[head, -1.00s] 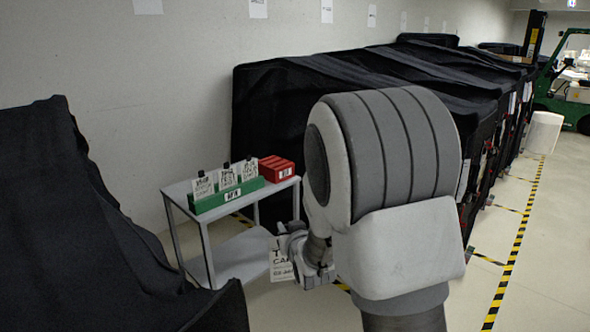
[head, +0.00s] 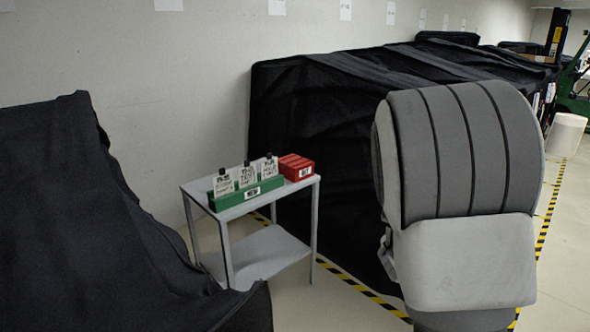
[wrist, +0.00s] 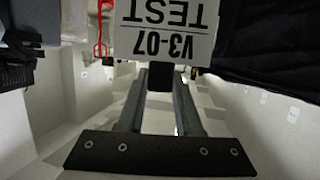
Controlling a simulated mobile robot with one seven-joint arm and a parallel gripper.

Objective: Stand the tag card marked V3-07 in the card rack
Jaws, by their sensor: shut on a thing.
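The tag card marked V3-07 (wrist: 168,28), a white card with TEST on it, appears upside down at the top of the wrist view. My gripper (wrist: 160,78) is shut on it at the card's near edge. In the head view the gripper and card are hidden behind my arm. The card rack (head: 225,203) is a green block with a white label, standing on a small grey table. Three white cards with black tops (head: 246,177) stand upright in it. The held card is apart from the rack.
A red box (head: 297,168) sits right of the rack on the grey two-shelf table (head: 197,190). A black-covered cart (head: 70,200) stands at the near left; another covered cart (head: 320,110) stands behind the table. Yellow-black floor tape (head: 355,285) runs past it.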

